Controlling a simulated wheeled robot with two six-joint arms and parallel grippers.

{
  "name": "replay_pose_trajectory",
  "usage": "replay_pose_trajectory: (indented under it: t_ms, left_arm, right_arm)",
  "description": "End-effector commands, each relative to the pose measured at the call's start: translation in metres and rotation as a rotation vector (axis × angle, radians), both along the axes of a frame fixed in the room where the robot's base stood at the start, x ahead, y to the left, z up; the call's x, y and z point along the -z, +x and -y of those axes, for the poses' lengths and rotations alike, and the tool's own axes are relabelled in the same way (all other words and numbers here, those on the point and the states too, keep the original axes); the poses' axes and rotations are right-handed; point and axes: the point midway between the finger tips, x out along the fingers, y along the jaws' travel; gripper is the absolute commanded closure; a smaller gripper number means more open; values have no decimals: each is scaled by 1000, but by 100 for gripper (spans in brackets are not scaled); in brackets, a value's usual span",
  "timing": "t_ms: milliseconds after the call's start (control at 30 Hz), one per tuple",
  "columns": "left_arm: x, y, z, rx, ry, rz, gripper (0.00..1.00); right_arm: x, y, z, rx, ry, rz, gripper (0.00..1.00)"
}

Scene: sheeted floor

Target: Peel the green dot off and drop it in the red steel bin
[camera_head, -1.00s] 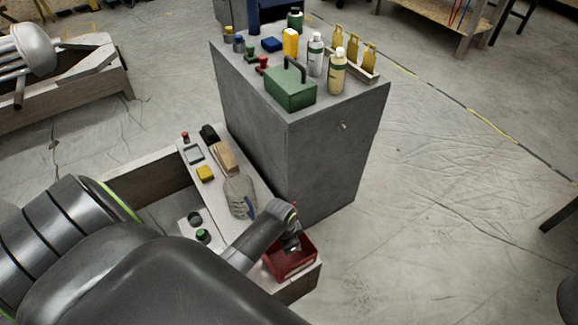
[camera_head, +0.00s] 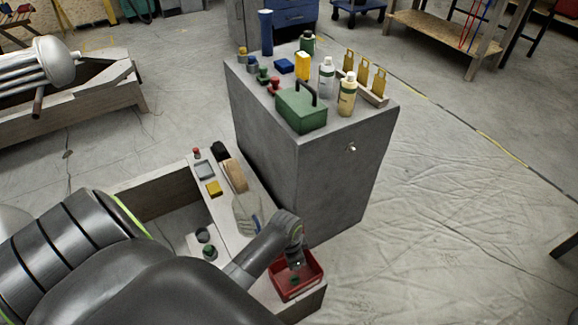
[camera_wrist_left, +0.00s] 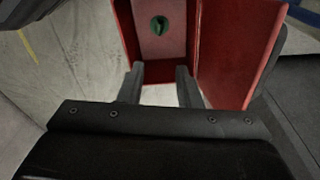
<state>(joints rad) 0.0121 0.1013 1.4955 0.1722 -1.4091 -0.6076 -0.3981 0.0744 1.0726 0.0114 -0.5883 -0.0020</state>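The red steel bin (camera_head: 318,264) stands on the near right end of the low wooden bench; its red walls also show in the left wrist view (camera_wrist_left: 238,45). A small green dot (camera_head: 295,280) lies inside it; in the left wrist view the green dot (camera_wrist_left: 160,26) has a dark middle and sits beyond my fingertips, apart from them. My left gripper (camera_head: 297,264) is over the bin, pointing down into it. In the left wrist view its two fingers (camera_wrist_left: 160,82) stand apart with nothing between them. My right gripper is not in view.
A clear jug (camera_head: 246,214), a yellow block (camera_head: 214,188) and a brush (camera_head: 235,175) lie along the bench. A tall grey cabinet (camera_head: 300,175) close behind the bin carries a green toolbox (camera_head: 301,112) and several bottles.

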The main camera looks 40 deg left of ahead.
Motion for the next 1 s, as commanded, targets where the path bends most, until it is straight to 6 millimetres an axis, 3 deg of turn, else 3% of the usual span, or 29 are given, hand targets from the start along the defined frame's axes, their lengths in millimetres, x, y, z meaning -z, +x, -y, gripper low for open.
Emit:
replay_pose_trajectory:
  t_ms: [267,400,600,1000]
  left_arm:
    - [-51,-5,-4,0,2,1,69]
    - [-85,-8,-6,1,3,3,69]
    - [-117,-11,-8,-1,2,1,69]
    - [-130,-13,-9,0,1,-1,69]
  right_arm:
    - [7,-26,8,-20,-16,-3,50]
    - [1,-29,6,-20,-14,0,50]
    - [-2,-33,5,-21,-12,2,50]
    - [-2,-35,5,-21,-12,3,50]
